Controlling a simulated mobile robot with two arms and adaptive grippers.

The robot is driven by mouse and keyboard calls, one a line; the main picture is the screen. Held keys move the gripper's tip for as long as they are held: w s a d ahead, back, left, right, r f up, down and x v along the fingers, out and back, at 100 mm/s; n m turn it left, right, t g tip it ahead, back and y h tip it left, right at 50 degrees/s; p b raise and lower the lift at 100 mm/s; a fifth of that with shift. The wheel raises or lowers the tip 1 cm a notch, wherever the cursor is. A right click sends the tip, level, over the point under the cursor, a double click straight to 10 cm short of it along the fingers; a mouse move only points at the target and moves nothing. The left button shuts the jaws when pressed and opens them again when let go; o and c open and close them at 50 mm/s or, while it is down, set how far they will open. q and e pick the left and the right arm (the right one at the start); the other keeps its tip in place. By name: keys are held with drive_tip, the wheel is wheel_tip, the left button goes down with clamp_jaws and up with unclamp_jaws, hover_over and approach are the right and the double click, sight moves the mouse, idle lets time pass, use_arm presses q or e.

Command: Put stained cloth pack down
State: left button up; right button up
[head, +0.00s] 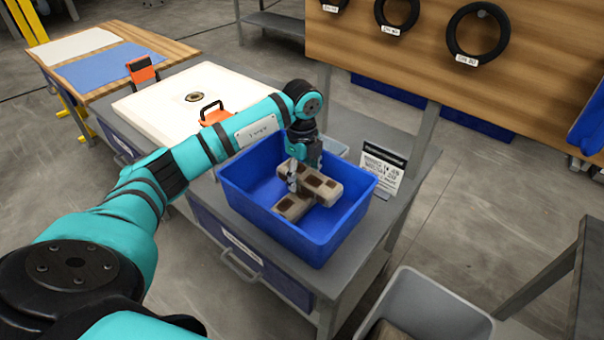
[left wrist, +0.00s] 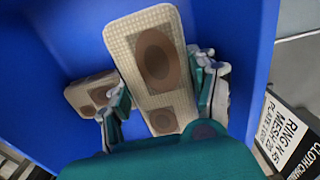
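A stained cloth pack (head: 322,187), beige with dark brown patches, is inside the blue bin (head: 253,211). It also shows in the left wrist view (left wrist: 150,28), between my two fingers. My left gripper (head: 293,177) reaches down into the bin, and its fingers (left wrist: 163,92) look closed on the pack's long sides. A second stained pack (head: 290,208) is lower in the bin, partly under the first and crossing it; it also shows at the left in the wrist view (left wrist: 84,94). Whether the held pack rests on it is unclear. My right gripper is not in view.
The bin stands on a grey bench (head: 346,225), next to a small printed sign (head: 383,167). A white plate (head: 175,120) with orange handles lies behind my arm. A grey bin (head: 425,305) with a brown item stands at the lower right. Rings hang on a wooden board (head: 500,70).

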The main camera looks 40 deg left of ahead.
sight(302, 171)
use_arm(q)
drive_tip(key=shift+o, duration=0.8)
wheel_tip(302, 171, up, 12)
drive_tip(key=b, duration=0.1)
